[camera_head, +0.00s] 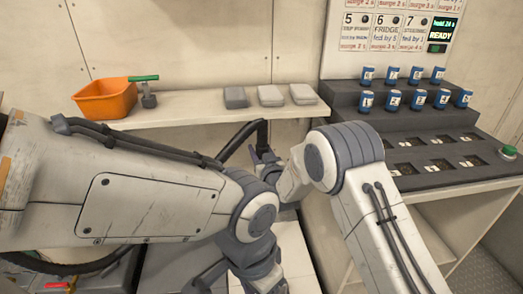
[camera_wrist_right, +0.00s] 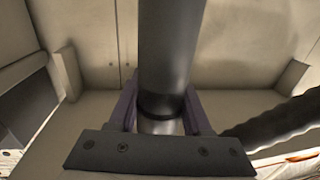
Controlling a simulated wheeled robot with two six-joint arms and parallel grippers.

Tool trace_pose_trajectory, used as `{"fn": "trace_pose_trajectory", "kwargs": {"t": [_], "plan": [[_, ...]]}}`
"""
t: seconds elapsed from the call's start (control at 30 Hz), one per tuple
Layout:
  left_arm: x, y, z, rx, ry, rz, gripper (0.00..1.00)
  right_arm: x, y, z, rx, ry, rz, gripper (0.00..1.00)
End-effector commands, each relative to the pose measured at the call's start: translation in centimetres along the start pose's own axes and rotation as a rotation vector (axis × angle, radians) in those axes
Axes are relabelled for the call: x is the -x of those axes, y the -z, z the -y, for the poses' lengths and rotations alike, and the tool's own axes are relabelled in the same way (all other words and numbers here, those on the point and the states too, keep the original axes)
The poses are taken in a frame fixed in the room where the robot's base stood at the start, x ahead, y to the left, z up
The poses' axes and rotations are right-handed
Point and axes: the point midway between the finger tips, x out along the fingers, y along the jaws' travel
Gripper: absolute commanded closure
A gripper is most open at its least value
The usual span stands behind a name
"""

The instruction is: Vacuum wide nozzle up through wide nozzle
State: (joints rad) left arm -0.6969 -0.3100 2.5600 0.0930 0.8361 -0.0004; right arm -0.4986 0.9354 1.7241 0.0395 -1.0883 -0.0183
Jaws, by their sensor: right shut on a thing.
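In the right wrist view, a dark grey tube (camera_wrist_right: 170,50) with a black collar and a paler lower section stands between the purple fingers of my right gripper (camera_wrist_right: 162,112). The gripper is shut on this tube. In the head view, a purple bit of the right gripper (camera_head: 268,158) shows beside a black tube or hose (camera_head: 240,140) in front of the shelf; the rest is hidden by the arms. My left arm bends down at the bottom centre, and its gripper is out of sight. I cannot make out the wide nozzle.
A shelf (camera_head: 190,116) holds an orange bin (camera_head: 105,99), a green-handled tool (camera_head: 148,90) and three grey blocks (camera_head: 271,96). At right, a dark stepped panel (camera_head: 418,118) carries several blue canisters, slots and a green button (camera_head: 508,152). A ribbed hose (camera_wrist_right: 275,122) runs right of the right gripper.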

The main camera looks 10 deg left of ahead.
Motion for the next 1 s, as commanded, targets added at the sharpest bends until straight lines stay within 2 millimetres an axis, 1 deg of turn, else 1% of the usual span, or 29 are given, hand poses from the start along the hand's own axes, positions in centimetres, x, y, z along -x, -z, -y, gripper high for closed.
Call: {"fn": "trace_pose_trajectory", "kwargs": {"t": [1.0], "plan": [[-0.7, 0.0, 0.1, 0.0, 0.0, 0.0, 0.43, -0.7, 0.2, 3.0, -0.001, 0.001, -0.004, 1.0]]}}
